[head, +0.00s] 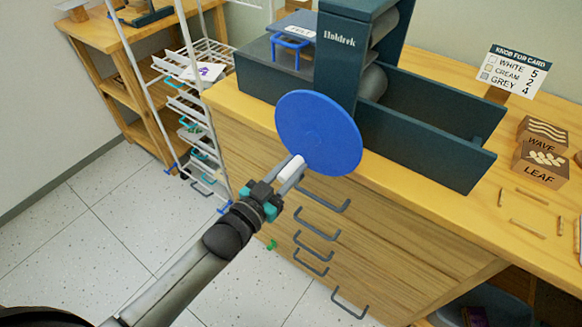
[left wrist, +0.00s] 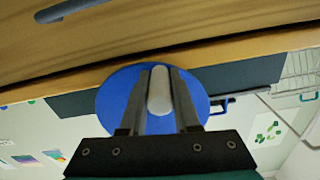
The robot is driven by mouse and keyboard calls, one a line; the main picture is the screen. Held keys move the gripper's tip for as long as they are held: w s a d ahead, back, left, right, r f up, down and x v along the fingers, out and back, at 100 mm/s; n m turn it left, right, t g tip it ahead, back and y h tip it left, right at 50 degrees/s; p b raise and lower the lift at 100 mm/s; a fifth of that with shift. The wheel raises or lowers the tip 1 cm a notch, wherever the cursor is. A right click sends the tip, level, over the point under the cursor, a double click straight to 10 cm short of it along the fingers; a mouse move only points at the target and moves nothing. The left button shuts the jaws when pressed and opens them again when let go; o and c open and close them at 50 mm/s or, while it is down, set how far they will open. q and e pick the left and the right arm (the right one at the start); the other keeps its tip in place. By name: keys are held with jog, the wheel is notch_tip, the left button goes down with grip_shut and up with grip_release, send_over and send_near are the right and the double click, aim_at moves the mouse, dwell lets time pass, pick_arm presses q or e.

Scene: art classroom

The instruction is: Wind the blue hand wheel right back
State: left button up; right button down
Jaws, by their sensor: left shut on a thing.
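The blue hand wheel (head: 322,128) is a flat disc on the front of the dark teal press (head: 338,65) marked "Holdrek". Its white handle (head: 294,166) sticks out from the lower left part of the disc. My left gripper (head: 286,178) is shut on that handle. In the left wrist view the two fingers (left wrist: 157,110) lie on either side of the pale handle (left wrist: 159,90), with the blue wheel (left wrist: 112,100) behind them. My right gripper is not in view.
The press stands on a wooden cabinet (head: 232,105) with several drawer handles. A wire rack (head: 200,75) stands at the left. A knob card sign (head: 515,70), the WAVE block (head: 541,132) and the LEAF block (head: 540,165) are at the right. Tiled floor is clear at the lower left.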

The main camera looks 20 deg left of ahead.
pick_arm(q)
grip_shut()
dwell(0.8)
